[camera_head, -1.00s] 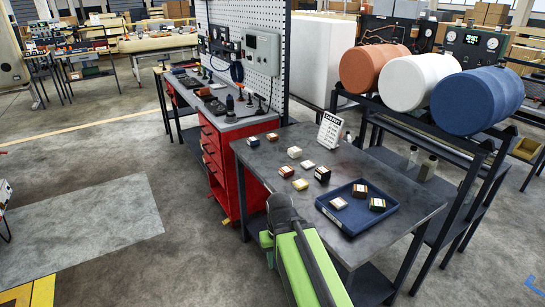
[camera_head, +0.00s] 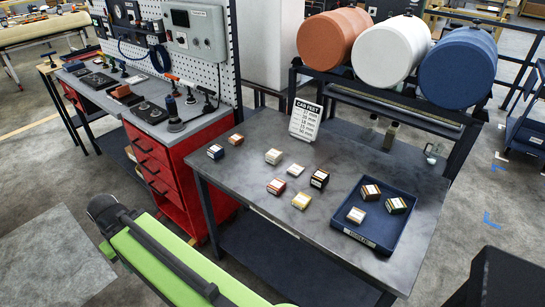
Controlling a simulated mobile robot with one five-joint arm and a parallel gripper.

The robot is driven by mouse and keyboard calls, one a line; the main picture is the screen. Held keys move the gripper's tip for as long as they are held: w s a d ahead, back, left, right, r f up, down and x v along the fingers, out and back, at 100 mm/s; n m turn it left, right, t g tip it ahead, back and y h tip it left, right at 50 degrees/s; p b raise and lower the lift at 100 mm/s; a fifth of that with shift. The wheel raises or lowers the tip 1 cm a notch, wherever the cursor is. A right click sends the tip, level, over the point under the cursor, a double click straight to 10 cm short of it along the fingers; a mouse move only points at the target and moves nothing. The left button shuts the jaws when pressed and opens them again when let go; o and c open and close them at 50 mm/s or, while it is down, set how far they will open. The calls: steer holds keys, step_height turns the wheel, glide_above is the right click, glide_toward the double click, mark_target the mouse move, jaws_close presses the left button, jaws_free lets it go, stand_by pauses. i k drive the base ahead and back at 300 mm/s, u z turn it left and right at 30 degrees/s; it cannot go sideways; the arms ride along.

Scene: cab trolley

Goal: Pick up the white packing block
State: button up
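Two whitish blocks lie near the middle of the grey table (camera_head: 236,176). One is a cream-white block (camera_head: 273,156). The other is a flatter white block (camera_head: 296,170), just in front and to the right of it. I cannot tell which is the packing block. The green link of my arm shows at lower left, with a dark rounded end, off the table's front left side. My gripper's fingers do not show.
A blue tray (camera_head: 346,232) at the table's right holds several blocks. A sign (camera_head: 305,119) stands behind. Red drawers (camera_head: 160,176) adjoin at left.

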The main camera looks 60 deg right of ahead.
mark_target(295, 169)
steer(key=z, duration=0.15)
steer(key=i, duration=0.85)
steer(key=z, duration=0.5)
steer(key=k, duration=0.75)
steer(key=z, duration=0.2)
steer(key=i, duration=0.75)
steer(key=u, duration=0.1)
